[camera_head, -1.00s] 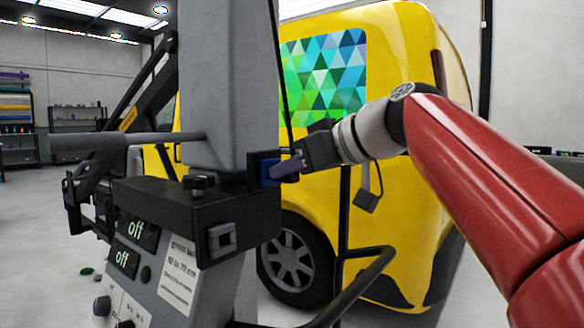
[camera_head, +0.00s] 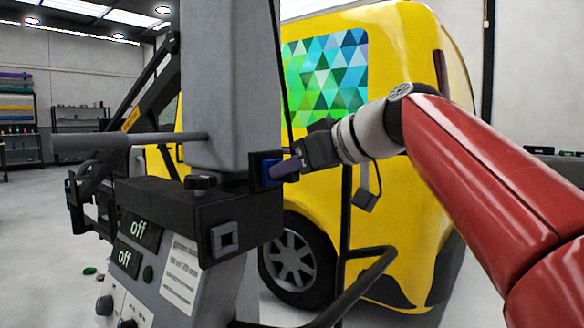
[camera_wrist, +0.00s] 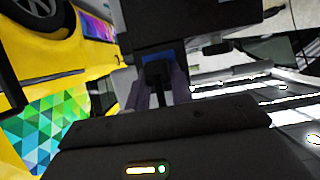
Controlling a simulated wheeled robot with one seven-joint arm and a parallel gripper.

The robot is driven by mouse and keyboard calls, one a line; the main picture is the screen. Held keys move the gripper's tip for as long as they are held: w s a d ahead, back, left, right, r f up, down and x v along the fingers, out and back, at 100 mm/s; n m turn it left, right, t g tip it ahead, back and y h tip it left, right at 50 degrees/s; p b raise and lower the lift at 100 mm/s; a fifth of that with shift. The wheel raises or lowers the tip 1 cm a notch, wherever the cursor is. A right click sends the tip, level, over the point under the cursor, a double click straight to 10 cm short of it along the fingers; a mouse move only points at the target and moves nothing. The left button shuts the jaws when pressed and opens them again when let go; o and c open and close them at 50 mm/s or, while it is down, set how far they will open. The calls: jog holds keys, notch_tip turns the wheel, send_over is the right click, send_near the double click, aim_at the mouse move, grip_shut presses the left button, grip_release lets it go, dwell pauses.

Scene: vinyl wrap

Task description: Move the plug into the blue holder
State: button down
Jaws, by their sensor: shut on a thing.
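The blue holder (camera_head: 266,170) sits on the side of a black box on the grey machine column, facing my arm. My gripper (camera_head: 284,168) reaches it from the right, with its purple-grey fingers right at the holder. In the wrist view my gripper (camera_wrist: 159,98) is shut on the black plug (camera_wrist: 157,74), one finger on each side. The plug's far end points at the blue holder (camera_wrist: 159,56) and meets or overlaps it in the picture. How deep it sits cannot be told. In the head view the fingers hide the plug.
A grey square-framed socket (camera_head: 225,237) is on the front of the black box (camera_head: 165,202). Below is a control panel with two "off" displays (camera_head: 125,258). A yellow van (camera_head: 400,215) stands close behind my arm. A black bent rail (camera_head: 365,275) runs below it.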

jog(key=shift+a, duration=0.1)
jog(key=c, duration=1.1)
grip_release()
jog(key=shift+c, duration=0.2)
jog(key=v, duration=0.7)
jog(key=s+d+f+m+g+h, duration=0.1)
jog(key=s+d+f+m+h, duration=0.2)
jog(key=f, duration=1)
jog(key=s+d+f+m+h, duration=0.4)
jog(key=s+f, duration=0.4)
jog(key=f, duration=0.5)
jog(key=s+d+f+m+g+h, duration=0.1)
jog(key=s+d+f+m+h, duration=0.2)
jog(key=f, duration=1.1)
jog(key=s, duration=0.3)
jog(key=shift+s+d+g+h, duration=0.3)
jog(key=shift+s, duration=0.05)
